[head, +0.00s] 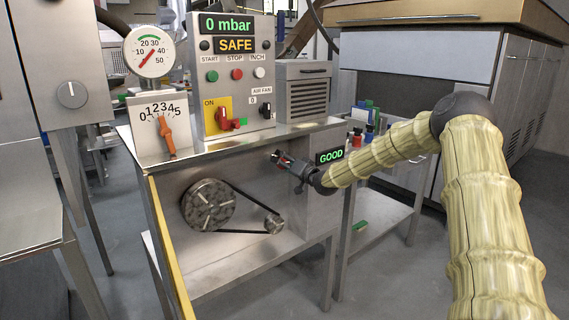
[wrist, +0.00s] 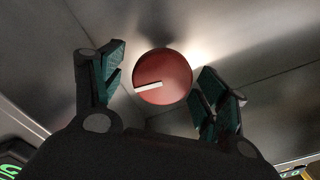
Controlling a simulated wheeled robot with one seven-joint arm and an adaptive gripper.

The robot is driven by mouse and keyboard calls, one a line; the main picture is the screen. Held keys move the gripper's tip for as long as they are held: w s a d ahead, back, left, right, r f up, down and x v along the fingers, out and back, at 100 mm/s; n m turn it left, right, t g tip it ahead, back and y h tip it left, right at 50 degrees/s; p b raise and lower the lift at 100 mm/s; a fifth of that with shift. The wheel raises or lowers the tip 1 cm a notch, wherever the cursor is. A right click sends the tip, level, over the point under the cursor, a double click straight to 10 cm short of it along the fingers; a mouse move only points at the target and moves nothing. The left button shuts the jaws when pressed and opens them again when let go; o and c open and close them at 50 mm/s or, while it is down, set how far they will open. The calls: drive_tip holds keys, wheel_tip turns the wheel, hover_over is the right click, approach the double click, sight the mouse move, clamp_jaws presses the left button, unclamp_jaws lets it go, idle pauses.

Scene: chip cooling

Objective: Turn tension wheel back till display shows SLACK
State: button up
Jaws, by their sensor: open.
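The tension wheel is a round red knob (wrist: 165,75) with a white pointer line, on the metal front panel. In the wrist view its line points left and slightly down. My gripper (wrist: 158,92) is open, with one finger on each side of the knob; I cannot tell whether either finger touches it. In the head view my gripper (head: 281,160) is at the panel and largely hides the knob. The display (head: 330,156) just right of my gripper reads GOOD in green.
A belt (head: 245,206) runs between a large pulley (head: 208,204) and a small pulley (head: 273,223) below my gripper. Above stands a control box (head: 233,75) reading 0 mbar and SAFE. A dial gauge (head: 149,51) and an orange lever (head: 167,135) are at left.

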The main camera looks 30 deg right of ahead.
drive_tip(key=shift+w, duration=0.1)
drive_tip(key=c, duration=1)
drive_tip(key=shift+c, duration=0.2)
drive_tip(key=shift+a+n, duration=0.1)
drive_tip(key=shift+n, duration=0.2)
drive_tip(key=n+b, duration=0.1)
drive_tip(key=n, duration=0.3)
drive_tip(key=shift+n, duration=0.4)
drive_tip(key=n+b, duration=0.2)
drive_tip(key=n, duration=0.3)
drive_tip(key=shift+a, duration=0.1)
drive_tip(key=n+b, duration=0.3)
drive_tip(key=n, duration=0.2)
drive_tip(key=shift+f+n, duration=0.15)
drive_tip(key=shift+n, duration=0.25)
drive_tip(key=n+b, duration=0.3)
drive_tip(key=n, duration=0.2)
drive_tip(key=shift+n, duration=0.4)
